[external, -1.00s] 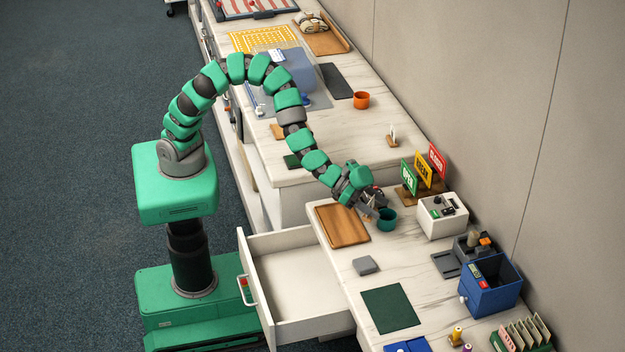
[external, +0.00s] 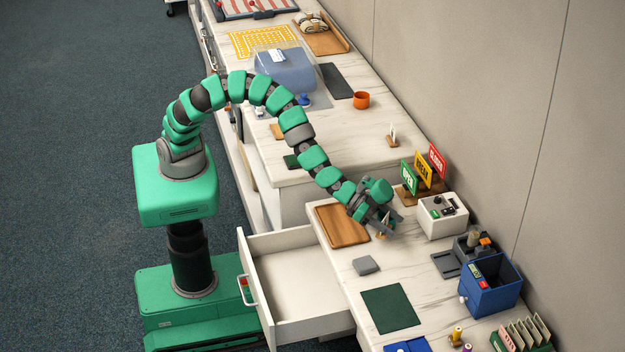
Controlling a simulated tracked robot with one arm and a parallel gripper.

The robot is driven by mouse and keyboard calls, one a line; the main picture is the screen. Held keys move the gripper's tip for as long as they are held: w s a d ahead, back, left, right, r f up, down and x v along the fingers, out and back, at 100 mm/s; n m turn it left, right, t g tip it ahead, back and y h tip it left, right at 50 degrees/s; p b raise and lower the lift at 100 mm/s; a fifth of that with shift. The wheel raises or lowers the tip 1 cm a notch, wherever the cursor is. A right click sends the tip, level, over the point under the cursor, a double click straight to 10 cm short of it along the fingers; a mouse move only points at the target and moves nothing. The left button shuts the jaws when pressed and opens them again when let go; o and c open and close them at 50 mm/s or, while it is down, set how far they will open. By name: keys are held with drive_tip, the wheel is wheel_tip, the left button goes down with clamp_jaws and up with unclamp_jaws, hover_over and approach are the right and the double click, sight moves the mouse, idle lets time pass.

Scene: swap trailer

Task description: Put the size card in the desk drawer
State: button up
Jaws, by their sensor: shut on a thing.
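My gripper (external: 380,229) is shut above the near desk, to the right of the wooden tray. It is shut on a small pale piece with a wood-coloured foot (external: 381,236), which I take to be the size card. Most of it is hidden by the fingers, and I cannot tell whether its foot touches the desk. The desk drawer (external: 297,280) is pulled out to the left of the desk top, and its visible floor is bare. My gripper is above and to the right of the drawer.
A wooden tray (external: 342,225), a grey block (external: 365,265) and a green mat (external: 390,309) lie between my gripper and the desk's edges. Upright coloured signs (external: 423,169), a white device (external: 442,215) and a blue bin (external: 490,285) stand toward the wall.

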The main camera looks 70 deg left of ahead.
drive_tip(key=b+x, duration=0.1)
drive_tip(key=x, duration=0.1)
drive_tip(key=r+b+x, duration=0.1)
drive_tip(key=b+x, duration=0.1)
drive_tip(key=x, duration=0.1)
drive_tip(key=shift+w+d, duration=0.1)
drive_tip(key=shift+w, duration=0.2)
drive_tip(key=b+x, duration=0.1)
drive_tip(key=b, duration=0.2)
drive_tip(key=shift+w+d, duration=0.2)
drive_tip(key=shift+w, duration=0.1)
drive_tip(key=shift+w+d+r+b, duration=0.4)
drive_tip(key=shift+w+b, duration=0.3)
drive_tip(key=shift+b, duration=0.1)
drive_tip(key=shift+w+d+f+b, duration=0.15)
drive_tip(key=shift+w+d+b, duration=0.4)
drive_tip(key=shift+b, duration=0.2)
drive_tip(key=shift+d+f, duration=0.15)
drive_tip(key=shift+f+b, duration=1)
drive_tip(key=shift+f, duration=0.85)
drive_tip(key=shift+r, duration=0.1)
